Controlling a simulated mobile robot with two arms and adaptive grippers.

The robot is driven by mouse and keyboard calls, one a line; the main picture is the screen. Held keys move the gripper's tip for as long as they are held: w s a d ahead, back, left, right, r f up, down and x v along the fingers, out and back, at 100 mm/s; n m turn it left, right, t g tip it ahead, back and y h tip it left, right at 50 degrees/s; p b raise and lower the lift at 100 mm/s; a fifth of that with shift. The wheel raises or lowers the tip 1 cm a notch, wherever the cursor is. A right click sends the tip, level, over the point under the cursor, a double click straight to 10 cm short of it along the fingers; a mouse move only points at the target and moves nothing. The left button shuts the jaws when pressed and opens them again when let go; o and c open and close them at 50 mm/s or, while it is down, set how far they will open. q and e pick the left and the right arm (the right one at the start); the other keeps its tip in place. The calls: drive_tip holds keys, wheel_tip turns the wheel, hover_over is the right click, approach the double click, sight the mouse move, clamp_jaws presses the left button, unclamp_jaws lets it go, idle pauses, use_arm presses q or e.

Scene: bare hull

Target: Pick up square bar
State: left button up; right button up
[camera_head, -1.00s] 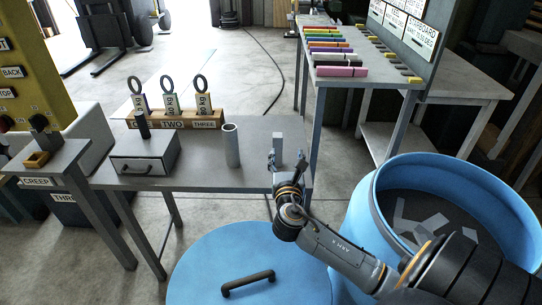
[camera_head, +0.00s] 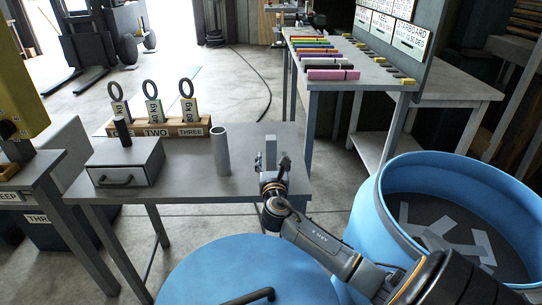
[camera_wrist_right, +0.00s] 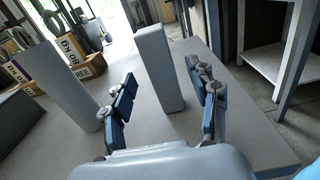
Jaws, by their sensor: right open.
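The square bar (camera_head: 271,151) is a grey upright block standing on the grey table (camera_head: 190,183) near its right end. In the right wrist view the bar (camera_wrist_right: 158,68) stands upright ahead, between the two fingers. My right gripper (camera_head: 272,168) is open at the near side of the bar, with its fingers (camera_wrist_right: 168,100) on either side and apart from the bar. A round grey tube (camera_head: 220,151) stands to the left of the bar; it shows in the wrist view too (camera_wrist_right: 62,88). My left gripper is not in view.
A grey drawer box (camera_head: 124,164) with a dark cylinder (camera_head: 122,131) on it and a wooden rack (camera_head: 160,130) of ring-topped tags stand further left. A blue drum (camera_head: 366,212) holding flat scraps is at right, and a blue lid (camera_head: 215,270) is in front.

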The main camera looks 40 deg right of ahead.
sight(271, 152)
drive_tip(key=shift+x, duration=2.75)
clamp_jaws()
